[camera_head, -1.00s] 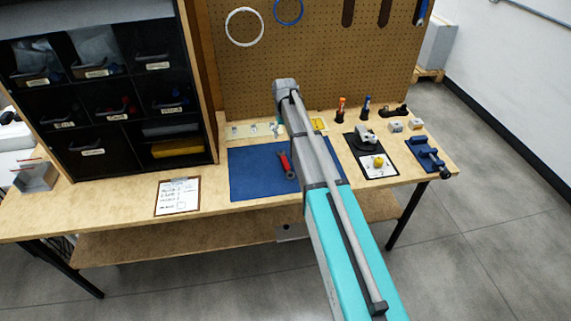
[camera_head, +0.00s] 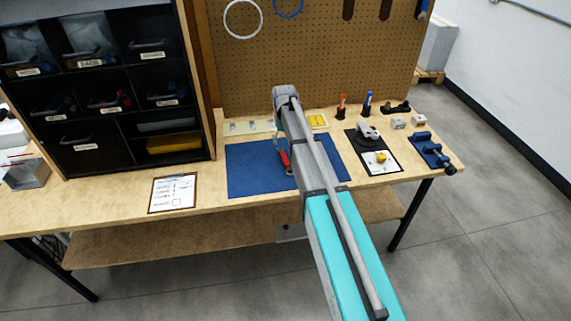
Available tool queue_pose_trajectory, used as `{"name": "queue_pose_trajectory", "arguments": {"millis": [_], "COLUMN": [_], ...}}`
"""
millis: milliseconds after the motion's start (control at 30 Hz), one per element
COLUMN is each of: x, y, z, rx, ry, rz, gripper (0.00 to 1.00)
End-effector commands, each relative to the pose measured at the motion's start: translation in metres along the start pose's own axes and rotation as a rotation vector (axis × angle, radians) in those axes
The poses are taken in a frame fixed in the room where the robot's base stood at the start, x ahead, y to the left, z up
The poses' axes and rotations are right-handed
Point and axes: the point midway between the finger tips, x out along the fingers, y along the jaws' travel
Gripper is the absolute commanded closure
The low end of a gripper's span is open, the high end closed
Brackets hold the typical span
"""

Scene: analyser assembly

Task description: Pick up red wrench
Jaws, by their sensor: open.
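The red wrench (camera_head: 286,163) lies on the blue mat (camera_head: 250,172) in the middle of the workbench. My arm reaches across the bench and covers part of the mat. My gripper (camera_head: 280,147) points down over the wrench's upper end, left of the arm, and is open. It is small here, and its fingers partly hide that end of the wrench. I cannot tell whether the fingers touch the wrench.
A clipboard (camera_head: 174,193) lies left of the mat. A black drawer cabinet (camera_head: 110,90) stands at the left and a pegboard (camera_head: 330,70) behind. Right of the mat are a black-and-white mat (camera_head: 365,151), red and blue markers, and a blue fixture (camera_head: 430,148).

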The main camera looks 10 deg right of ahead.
Motion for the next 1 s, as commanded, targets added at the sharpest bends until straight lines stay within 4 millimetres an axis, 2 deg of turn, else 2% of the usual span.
{"name": "queue_pose_trajectory", "arguments": {"millis": [33, 300, 1000], "x": [0.008, 0.026, 0.033], "y": [0.0, -0.001, -0.001], "z": [0.0, 0.0, 0.0], "rx": [0.0, -0.001, -0.002], "ry": [0.0, 0.0, 0.0], "rz": [0.0, 0.0, 0.0], "gripper": [0.23, 0.23, 0.23]}}
